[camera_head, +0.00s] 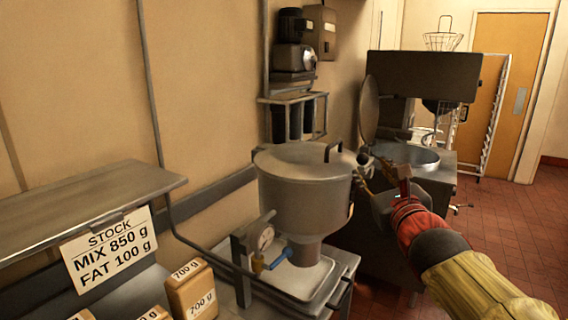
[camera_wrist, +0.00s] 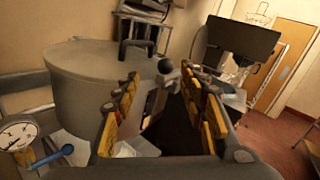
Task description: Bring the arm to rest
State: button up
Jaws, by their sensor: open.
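My gripper (camera_head: 372,172) is beside the right side of a large metal hopper (camera_head: 300,197) with a lid and black handle. In the wrist view my gripper (camera_wrist: 170,85) has its two yellow-padded fingers spread apart, with nothing held between them. The hopper (camera_wrist: 90,95) shows just left of the fingers there, and I cannot tell whether they touch it. My arm, in red and yellow covering, comes in from the lower right of the head view.
A gauge (camera_head: 266,238) and blue-handled valve (camera_head: 281,257) sit at the hopper's base. An open round vat (camera_head: 408,156) stands behind my gripper. A shelf (camera_head: 80,205) with a stock sign (camera_head: 110,249) and 700 g packages (camera_head: 190,290) is at left. Red tiled floor (camera_head: 515,230) is open at right.

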jog(key=s+a+f+n+g+y+p, duration=0.1)
jog(key=s+a+f+n+g+y, duration=0.3)
jog(key=s+a+f+n, duration=0.6)
jog(key=s+a+f+n+g+y+p, duration=0.1)
jog(key=s+a+f+n+g+y, duration=0.35)
jog(key=n, duration=0.85)
jog(key=s+d+f+n+g+h+p, duration=0.25)
jog(key=s+f+n+g+h, duration=0.2)
jog(key=s+f+n, duration=0.35)
jog(key=s+d+r+n+h+p, duration=0.1)
jog(key=s+d+n+h+p, duration=0.1)
jog(key=s+d, duration=0.3)
jog(key=shift+s+d+r+h+p, duration=0.15)
jog(key=shift+s+r+h+p, duration=0.25)
jog(key=shift+s, duration=0.35)
jog(key=shift+o, duration=0.6)
